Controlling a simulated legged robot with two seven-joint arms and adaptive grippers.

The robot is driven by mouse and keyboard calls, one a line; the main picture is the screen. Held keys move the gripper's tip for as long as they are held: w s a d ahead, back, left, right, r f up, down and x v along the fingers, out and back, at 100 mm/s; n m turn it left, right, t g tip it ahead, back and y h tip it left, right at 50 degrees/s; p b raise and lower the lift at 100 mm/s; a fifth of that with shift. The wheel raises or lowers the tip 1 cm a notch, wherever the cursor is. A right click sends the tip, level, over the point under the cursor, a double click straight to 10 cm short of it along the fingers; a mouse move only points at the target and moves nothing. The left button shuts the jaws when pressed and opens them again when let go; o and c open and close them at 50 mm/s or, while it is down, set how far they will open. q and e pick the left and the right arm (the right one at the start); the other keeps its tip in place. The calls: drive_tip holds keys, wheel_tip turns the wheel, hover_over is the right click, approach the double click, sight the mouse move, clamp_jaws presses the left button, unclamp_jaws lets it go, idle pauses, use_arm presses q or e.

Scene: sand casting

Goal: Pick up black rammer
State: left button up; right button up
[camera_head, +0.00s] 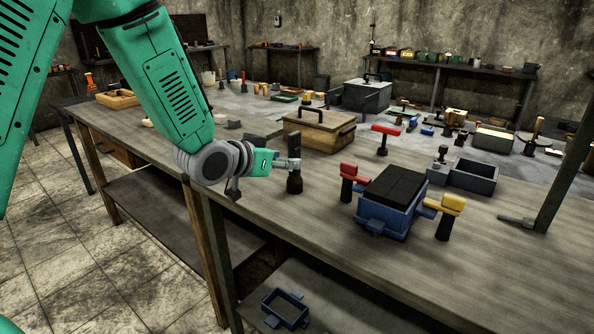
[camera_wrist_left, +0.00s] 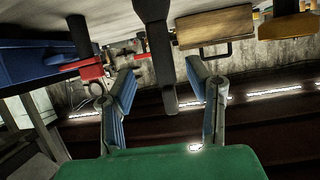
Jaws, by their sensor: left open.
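The black rammer (camera_head: 294,165) stands upright on the wooden table, near its front edge. My left gripper (camera_head: 284,163) is open and close beside the rammer, at the height of its shaft. In the left wrist view, which looks turned over, the rammer (camera_wrist_left: 158,60) shows as a dark shaft between the two spread fingers of my left gripper (camera_wrist_left: 160,75). I cannot tell whether a finger touches it. My right gripper is not in view.
A wooden box with a handle (camera_head: 318,130) stands behind the rammer. To the right are a red-handled tool (camera_head: 349,180), a blue flask filled with black material (camera_head: 388,218) and a yellow-handled tool (camera_head: 446,212).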

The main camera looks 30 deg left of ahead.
sight(291, 157)
use_arm(q)
drive_tip(key=x, duration=0.5)
drive_tip(key=shift+a+r+b, duration=0.2)
drive_tip(key=shift+a+b, duration=0.1)
drive_tip(key=shift+a, duration=0.05)
drive_tip(key=shift+d+r, duration=0.1)
drive_tip(key=shift+d, duration=0.1)
clamp_jaws()
wheel_tip(291, 157, up, 10)
drive_tip(key=shift+p, duration=1.15)
